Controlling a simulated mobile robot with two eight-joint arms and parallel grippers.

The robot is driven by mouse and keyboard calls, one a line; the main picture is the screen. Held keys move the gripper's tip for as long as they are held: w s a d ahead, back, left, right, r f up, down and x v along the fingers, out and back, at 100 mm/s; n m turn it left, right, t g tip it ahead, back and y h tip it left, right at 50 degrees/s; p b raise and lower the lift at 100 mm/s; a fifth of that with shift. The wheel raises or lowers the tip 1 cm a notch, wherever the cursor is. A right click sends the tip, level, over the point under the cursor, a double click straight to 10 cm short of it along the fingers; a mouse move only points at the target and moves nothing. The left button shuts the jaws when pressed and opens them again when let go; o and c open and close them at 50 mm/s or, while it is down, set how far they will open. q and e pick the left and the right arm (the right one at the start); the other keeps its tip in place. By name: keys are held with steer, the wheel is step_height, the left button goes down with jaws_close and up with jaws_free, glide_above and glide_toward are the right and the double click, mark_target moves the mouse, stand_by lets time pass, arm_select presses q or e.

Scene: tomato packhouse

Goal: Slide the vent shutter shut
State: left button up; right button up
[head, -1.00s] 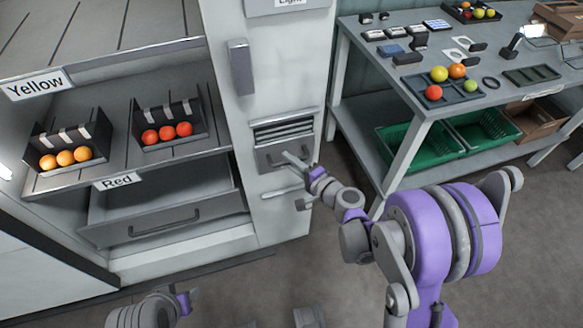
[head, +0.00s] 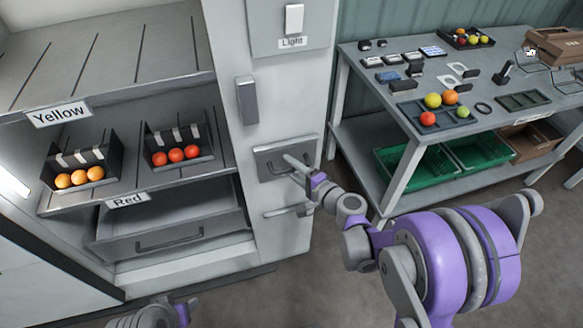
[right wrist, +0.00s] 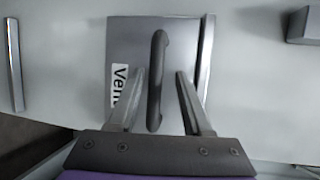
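The vent shutter (head: 268,160) is a grey panel on the white cabinet post, below the light switch. It sits at the top of its frame, and no slats show above it. In the right wrist view the shutter (right wrist: 190,50) has a dark bar handle (right wrist: 157,75) and a partly hidden "Vent" label. My right gripper (head: 291,160) is at the shutter. In the right wrist view its fingers (right wrist: 162,88) stand open on both sides of the handle, with gaps visible. My left gripper (head: 190,308) barely shows at the bottom edge; its fingers cannot be made out.
A light switch (head: 294,18) is above the shutter, and a grey handle (head: 247,100) is to its upper left. Shelves with fruit boxes (head: 80,178) and a drawer (head: 170,236) are left. A workbench (head: 345,60) with trays stands right. Floor between is clear.

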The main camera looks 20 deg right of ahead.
steer(key=v, duration=1)
steer(key=shift+s+d, duration=0.15)
steer(key=shift+s, duration=0.25)
steer(key=shift+r, duration=0.15)
steer(key=s+a+r+n+g+h+p, duration=0.1)
steer(key=s+a+r+n+g+p, duration=0.3)
steer(key=s+a+n+g+p, duration=0.3)
steer(key=s+d+r+n+g+h+p, duration=0.1)
steer(key=s+d+r+n+h+p, duration=0.1)
steer(key=s, duration=0.3)
steer(key=s+d+r+n+g+h+p, duration=0.1)
steer(key=s+d+r+n+h+p, duration=0.1)
steer(key=s+n, duration=0.3)
steer(key=shift+d+r+h+p, duration=0.3)
steer(key=shift+d+r+h, duration=0.1)
steer(key=shift+d+h, duration=0.45)
